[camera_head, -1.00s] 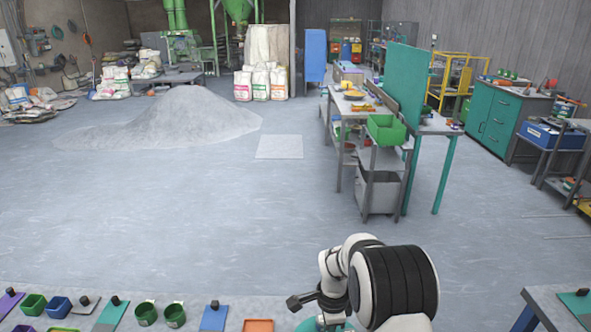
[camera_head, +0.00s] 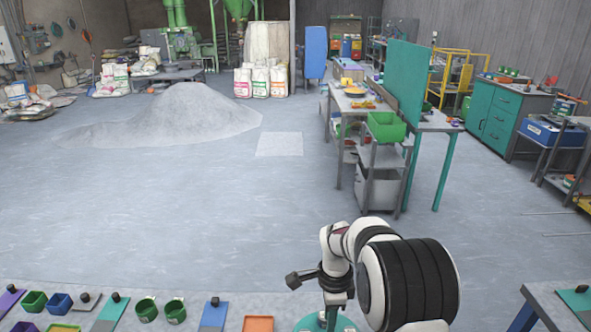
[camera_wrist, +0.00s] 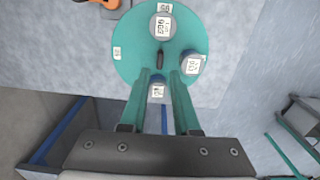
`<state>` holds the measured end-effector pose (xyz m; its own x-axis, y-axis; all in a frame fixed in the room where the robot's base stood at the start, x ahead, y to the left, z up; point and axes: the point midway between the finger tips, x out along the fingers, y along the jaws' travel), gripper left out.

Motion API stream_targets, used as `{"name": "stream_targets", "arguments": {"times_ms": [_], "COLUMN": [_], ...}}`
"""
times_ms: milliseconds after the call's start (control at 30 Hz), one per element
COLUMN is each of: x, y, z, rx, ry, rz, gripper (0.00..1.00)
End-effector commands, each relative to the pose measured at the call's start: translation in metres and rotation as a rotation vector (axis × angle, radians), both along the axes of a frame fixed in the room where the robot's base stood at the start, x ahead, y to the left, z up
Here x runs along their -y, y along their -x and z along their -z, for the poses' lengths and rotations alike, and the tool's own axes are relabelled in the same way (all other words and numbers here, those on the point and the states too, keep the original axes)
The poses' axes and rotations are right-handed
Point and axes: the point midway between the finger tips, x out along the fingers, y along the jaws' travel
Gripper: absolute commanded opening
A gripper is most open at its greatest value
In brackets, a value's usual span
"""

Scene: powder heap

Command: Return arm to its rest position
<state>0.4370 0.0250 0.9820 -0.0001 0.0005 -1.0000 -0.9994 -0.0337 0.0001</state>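My arm stands at the lower right of the head view, bent over. My gripper (camera_head: 332,318) points down, its teal fingers low in the head view above a teal disc (camera_head: 306,325). In the wrist view my gripper (camera_wrist: 160,74) has its two teal fingers apart with a visible gap and nothing held between them. Beyond the tips lies the round teal disc (camera_wrist: 133,65), with small grey round pieces bearing white labels and a short dark piece on it. The height of the tips above the disc is hard to tell.
A front ledge holds green cups (camera_head: 146,309), a blue board (camera_head: 214,316) and an orange tray (camera_head: 258,324). A grey powder heap (camera_head: 190,112) lies on the floor at the back left. A workbench (camera_head: 382,155) stands behind my arm. The middle floor is clear.

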Motion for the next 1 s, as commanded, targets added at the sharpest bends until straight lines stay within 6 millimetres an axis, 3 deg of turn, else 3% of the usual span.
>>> {"name": "stream_targets", "arguments": {"times_ms": [200, 467, 567, 667, 700, 800, 900, 1000], "x": [0.000, 0.000, 0.001, 0.002, 0.003, 0.001, -0.003, -0.007], "y": [0.000, 0.000, 0.012, 0.064, 0.095, 0.176, 0.244, 0.288], "z": [-0.024, -0.026, -0.042, -0.087, -0.106, -0.134, -0.139, -0.133], "rx": [0.002, 0.000, 0.003, 0.006, 0.008, 0.017, 0.037, 0.055], "ry": [0.001, 0.000, -0.006, -0.031, -0.046, -0.085, -0.119, -0.142], "rz": [-0.002, -0.001, -0.049, -0.233, -0.334, -0.593, -0.815, -0.965], "gripper": [0.30, 0.30, 0.30, 0.30, 0.30, 0.30, 0.30, 0.30]}}
